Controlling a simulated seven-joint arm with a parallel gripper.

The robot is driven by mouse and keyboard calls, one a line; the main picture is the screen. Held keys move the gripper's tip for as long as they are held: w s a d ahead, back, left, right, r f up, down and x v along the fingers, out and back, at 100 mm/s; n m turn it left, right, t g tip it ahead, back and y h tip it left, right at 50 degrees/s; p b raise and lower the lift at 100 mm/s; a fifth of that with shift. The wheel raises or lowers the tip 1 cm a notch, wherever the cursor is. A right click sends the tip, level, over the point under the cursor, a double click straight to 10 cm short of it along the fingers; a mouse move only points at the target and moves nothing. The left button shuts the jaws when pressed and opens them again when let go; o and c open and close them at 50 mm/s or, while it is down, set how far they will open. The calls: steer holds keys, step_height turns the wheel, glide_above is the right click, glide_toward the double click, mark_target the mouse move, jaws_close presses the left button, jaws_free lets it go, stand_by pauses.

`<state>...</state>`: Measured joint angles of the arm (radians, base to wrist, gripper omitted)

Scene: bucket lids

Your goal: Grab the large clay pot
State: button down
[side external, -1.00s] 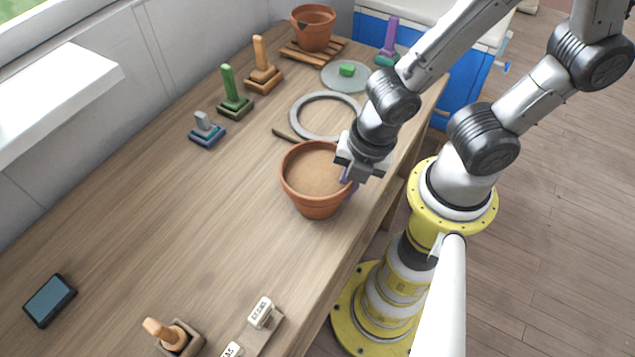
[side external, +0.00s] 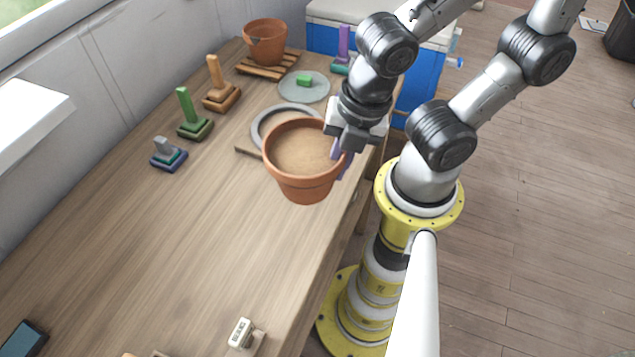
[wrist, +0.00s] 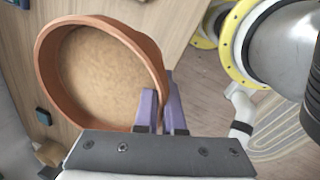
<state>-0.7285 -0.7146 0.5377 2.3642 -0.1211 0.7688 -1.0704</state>
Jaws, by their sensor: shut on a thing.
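The large clay pot (side external: 303,188) is an orange-brown pot with a thick rim and a tan inside. It appears to be held above the wooden table near its right edge, upright or nearly so. My gripper (side external: 340,158) is shut on the right side of its rim, with one purple finger inside and one outside. In the wrist view the pot (wrist: 97,23) fills the upper left, and my gripper (wrist: 161,100) pinches its wall. A smaller clay pot (side external: 265,46) with a notched rim stands on a wooden slatted rack at the back.
A grey ring (side external: 262,118) lies behind the held pot, partly hidden. A glass lid (side external: 290,93) with a green knob is farther back. Several peg stackers (side external: 194,128) stand along the wall side. A white labelled block (side external: 240,333) is at the front. The table's middle is clear.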

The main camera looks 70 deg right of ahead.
steer(key=s+d+r, duration=0.5)
steer(key=s, duration=0.3)
steer(key=shift+d+r, duration=0.15)
steer(key=shift+d, duration=0.2)
